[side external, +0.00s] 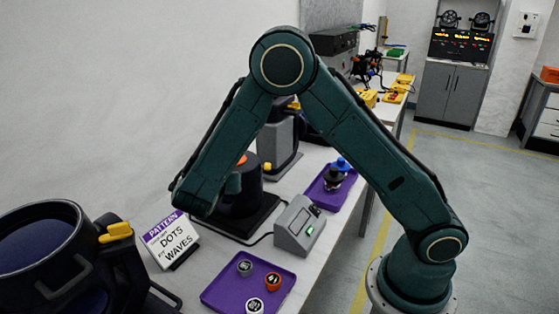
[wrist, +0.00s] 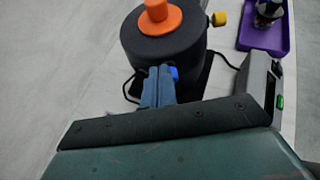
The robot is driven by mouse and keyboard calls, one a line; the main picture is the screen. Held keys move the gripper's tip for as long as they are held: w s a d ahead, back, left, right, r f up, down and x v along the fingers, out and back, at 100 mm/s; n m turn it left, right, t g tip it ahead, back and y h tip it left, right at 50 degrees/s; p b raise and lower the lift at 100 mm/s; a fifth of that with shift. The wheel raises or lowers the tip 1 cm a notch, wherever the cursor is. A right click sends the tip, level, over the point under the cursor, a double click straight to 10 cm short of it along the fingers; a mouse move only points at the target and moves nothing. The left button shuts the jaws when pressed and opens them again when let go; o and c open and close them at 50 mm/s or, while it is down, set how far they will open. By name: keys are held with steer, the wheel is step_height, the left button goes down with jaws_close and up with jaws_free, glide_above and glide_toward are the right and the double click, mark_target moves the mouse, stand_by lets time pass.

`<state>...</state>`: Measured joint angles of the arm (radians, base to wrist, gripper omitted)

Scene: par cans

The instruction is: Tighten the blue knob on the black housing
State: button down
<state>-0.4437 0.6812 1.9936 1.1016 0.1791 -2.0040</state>
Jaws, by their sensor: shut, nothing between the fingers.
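The black housing (wrist: 165,45) is a round drum standing upright, with an orange knob (wrist: 155,14) on top and a yellow knob (wrist: 219,19) on its right side. The blue knob (wrist: 174,74) shows low on its near side, partly hidden by my gripper (wrist: 158,72). My gripper is shut and empty, its fingertips just left of the blue knob; I cannot tell whether they touch. In the side external view the housing (side external: 241,198) is partly behind my arm, and the blue knob is hidden there.
A grey box with a green light (side external: 299,226) stands right of the housing. A purple tray (side external: 218,295) with several round parts lies in front. Another purple tray (side external: 347,185) lies behind. A sign (side external: 172,240) and a large black can (side external: 118,265) are at left.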

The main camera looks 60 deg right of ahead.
steer(key=shift+s+d+f, duration=0.1)
steer(key=shift+s+d, duration=0.15)
steer(key=shift+s, duration=0.25)
steer(key=shift+s+d+f, duration=0.1)
steer(key=shift+s+d, duration=0.1)
steer(key=shift+s, duration=0.25)
stand_by(0.9)
steer(key=shift+r, duration=0.2)
steer(key=shift+r, duration=0.3)
steer(key=shift+s+a, duration=0.5)
steer(key=shift+a, duration=0.35)
steer(key=shift+s+a, duration=0.45)
steer(key=shift+a, duration=0.45)
steer(key=shift+s+a, duration=0.5)
steer(key=shift+a, duration=0.35)
steer(key=shift+w+a, duration=0.6)
steer(key=shift+a, duration=0.15)
